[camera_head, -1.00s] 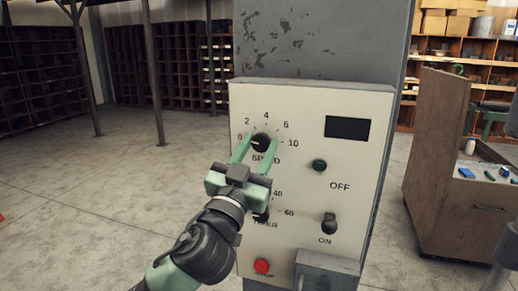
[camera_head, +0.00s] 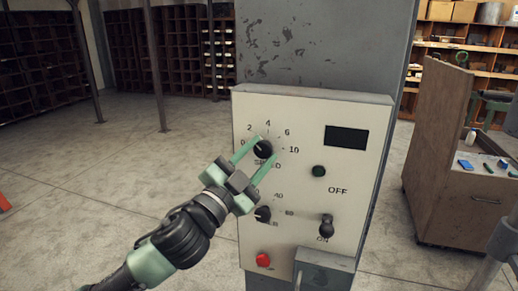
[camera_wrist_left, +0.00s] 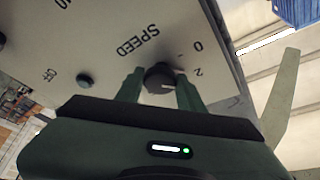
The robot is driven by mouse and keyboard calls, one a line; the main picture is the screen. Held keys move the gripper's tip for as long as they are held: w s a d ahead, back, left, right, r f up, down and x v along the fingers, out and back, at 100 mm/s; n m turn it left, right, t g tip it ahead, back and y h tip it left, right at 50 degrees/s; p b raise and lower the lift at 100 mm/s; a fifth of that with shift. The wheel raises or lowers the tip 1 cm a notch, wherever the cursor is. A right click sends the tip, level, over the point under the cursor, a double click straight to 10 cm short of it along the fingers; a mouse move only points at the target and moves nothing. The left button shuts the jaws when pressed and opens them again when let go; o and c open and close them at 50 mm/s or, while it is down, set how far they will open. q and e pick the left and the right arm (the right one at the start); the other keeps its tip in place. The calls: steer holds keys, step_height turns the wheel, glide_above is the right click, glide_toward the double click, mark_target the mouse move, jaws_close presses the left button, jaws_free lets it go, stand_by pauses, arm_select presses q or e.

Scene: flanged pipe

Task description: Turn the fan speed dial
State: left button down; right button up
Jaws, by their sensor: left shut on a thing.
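The fan speed dial (camera_head: 263,149) is a round black knob at the upper left of a cream control panel (camera_head: 300,240), with the word SPEED below it and numbers from 0 to 10 around it. My left gripper (camera_head: 259,149) has its two green fingers on either side of the dial and is shut on it. In the left wrist view, the dial (camera_wrist_left: 158,78) sits between the fingertips, with the label SPEED and the marks 0 and 2 beside it. My right gripper is not in view.
The panel also carries a timer knob (camera_head: 263,213), a dark display (camera_head: 346,138), a dark green button (camera_head: 319,171), an ON/OFF switch (camera_head: 326,226) and a red button (camera_head: 263,259). A wooden cabinet (camera_head: 440,160) stands at the right.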

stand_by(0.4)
arm_select(q)
steer(key=c, duration=0.9)
jaws_free()
steer(key=shift+s+a+f, duration=0.15)
steer(key=shift+s, duration=0.05)
steer(key=b+v, duration=0.3)
steer(key=v, duration=0.4)
steer(key=shift+s, duration=0.15)
steer(key=shift+a, duration=0.1)
